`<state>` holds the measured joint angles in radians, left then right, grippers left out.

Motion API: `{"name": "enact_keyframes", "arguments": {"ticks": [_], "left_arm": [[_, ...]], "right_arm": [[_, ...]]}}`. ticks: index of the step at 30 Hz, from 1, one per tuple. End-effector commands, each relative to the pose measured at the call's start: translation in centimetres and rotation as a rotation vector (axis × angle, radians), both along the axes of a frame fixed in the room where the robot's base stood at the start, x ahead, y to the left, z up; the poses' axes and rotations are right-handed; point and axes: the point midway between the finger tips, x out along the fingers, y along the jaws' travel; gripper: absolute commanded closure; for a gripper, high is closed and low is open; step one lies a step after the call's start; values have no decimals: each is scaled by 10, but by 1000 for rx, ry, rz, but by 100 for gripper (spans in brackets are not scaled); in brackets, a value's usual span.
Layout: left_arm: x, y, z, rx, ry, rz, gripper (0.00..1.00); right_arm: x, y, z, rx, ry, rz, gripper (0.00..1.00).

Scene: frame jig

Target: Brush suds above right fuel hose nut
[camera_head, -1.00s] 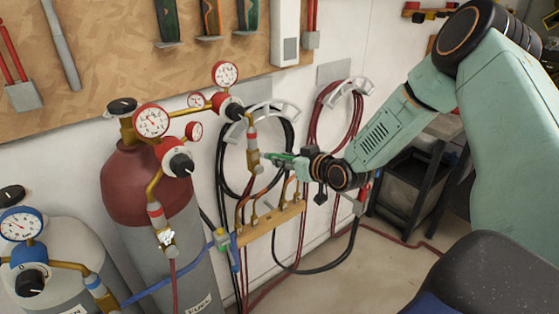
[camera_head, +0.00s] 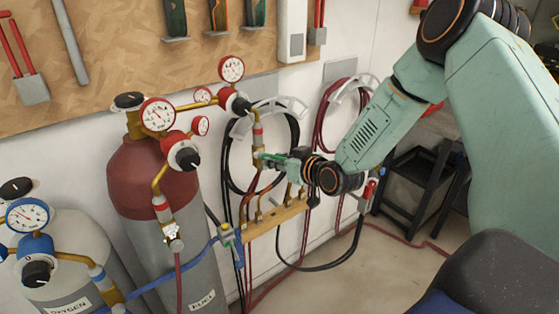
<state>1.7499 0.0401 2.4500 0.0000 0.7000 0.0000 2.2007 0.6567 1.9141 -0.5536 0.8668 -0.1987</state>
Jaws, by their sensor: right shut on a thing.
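My right gripper (camera_head: 287,163) comes in from the right and is shut on a slim green brush (camera_head: 272,156), pointing left. The brush tip is at the right regulator's hose fitting (camera_head: 258,150), a grey nut below a red-banded outlet. I cannot tell whether they touch. No suds can be made out on this fitting at this size. The left hose nut (camera_head: 173,237), under the maroon cylinder's regulator, carries white suds. My left gripper is not in view.
The maroon fuel cylinder (camera_head: 150,180) and a white oxygen cylinder (camera_head: 75,250) stand at left. A brass manifold (camera_head: 275,217) is below the gripper. Coiled black (camera_head: 228,150) and red (camera_head: 325,125) hoses hang on the wall. A dark cart (camera_head: 415,180) stands at right.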

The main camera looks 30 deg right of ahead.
Motion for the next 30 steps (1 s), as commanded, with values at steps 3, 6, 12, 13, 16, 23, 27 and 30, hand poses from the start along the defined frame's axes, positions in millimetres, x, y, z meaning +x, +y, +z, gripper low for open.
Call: {"name": "enact_keyframes", "arguments": {"ticks": [3,6,12,13,16,23,27,30], "left_arm": [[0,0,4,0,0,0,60],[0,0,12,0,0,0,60],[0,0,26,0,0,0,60],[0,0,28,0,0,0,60],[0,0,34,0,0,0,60],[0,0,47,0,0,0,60],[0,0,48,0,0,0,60],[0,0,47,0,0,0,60]], "right_arm": [[-3,-1,1,1,1,-2,100],[-12,-1,2,4,2,-1,100],[-29,-3,2,2,2,-2,100],[-32,-3,2,3,3,-1,100],[-40,-4,3,3,1,-3,100],[-57,-5,2,1,1,-2,100],[-60,-5,1,0,0,-1,100],[-60,-5,0,0,0,-1,100]]}}
